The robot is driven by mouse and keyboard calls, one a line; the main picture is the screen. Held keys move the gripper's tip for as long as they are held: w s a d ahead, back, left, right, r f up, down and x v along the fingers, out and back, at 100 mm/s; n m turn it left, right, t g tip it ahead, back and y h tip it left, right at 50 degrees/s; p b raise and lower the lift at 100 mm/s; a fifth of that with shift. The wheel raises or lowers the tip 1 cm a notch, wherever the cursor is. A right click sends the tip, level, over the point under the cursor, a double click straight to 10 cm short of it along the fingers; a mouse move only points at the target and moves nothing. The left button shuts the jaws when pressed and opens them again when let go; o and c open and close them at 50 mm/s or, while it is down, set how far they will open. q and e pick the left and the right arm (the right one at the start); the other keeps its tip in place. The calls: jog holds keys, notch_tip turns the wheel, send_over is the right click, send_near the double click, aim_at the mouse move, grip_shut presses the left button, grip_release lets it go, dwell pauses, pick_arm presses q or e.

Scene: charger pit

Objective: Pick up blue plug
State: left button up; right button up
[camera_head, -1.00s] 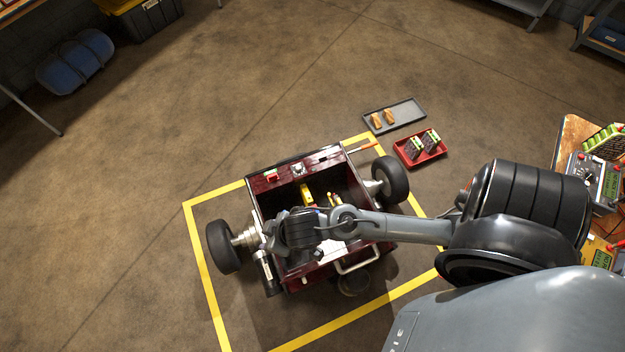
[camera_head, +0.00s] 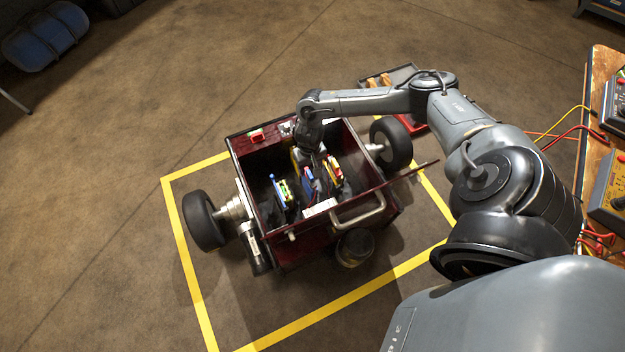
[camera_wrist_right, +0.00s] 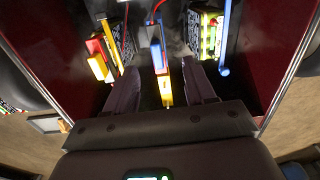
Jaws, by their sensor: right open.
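A blue plug (camera_wrist_right: 157,57) stands in the open dark red wheeled chassis (camera_head: 265,205), with a red wire at its far end. A yellow piece (camera_wrist_right: 166,90) sits at its near end. In the head view the blue plug (camera_head: 308,174) shows small near the middle of the chassis. My right gripper (camera_wrist_right: 160,88) is open, its two dark fingers apart on either side of the plug's line. In the head view the right gripper (camera_head: 312,160) reaches down into the chassis, its fingertips mostly hidden. My left gripper is not in view.
A green-and-yellow block with a blue bar (camera_wrist_right: 225,40) stands to the right in the wrist view, and a red-and-yellow part (camera_wrist_right: 98,60) to the left. The chassis walls surround the gripper closely. A workbench (camera_head: 600,120) with instruments and wires stands at right.

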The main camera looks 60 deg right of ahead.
aim_at(310, 174)
jog(key=shift+d+f+b, duration=0.3)
jog(key=shift+d+f, duration=0.05)
jog(key=shift+f, duration=0.05)
jog(key=f+b, duration=0.2)
jog(key=w+d+f+b, duration=0.1)
jog(key=shift+f, duration=0.35)
jog(key=shift+s+a+f, duration=0.3)
jog(key=shift+f, duration=0.1)
jog(key=f+b, duration=0.4)
jog(key=shift+w+d+f, duration=0.15)
jog(key=shift+w+f, duration=0.05)
jog(key=shift+s+f, duration=0.1)
jog(key=shift+f, duration=0.25)
jog(key=shift+r, duration=0.1)
jog(key=shift+c, duration=0.7)
grip_shut()
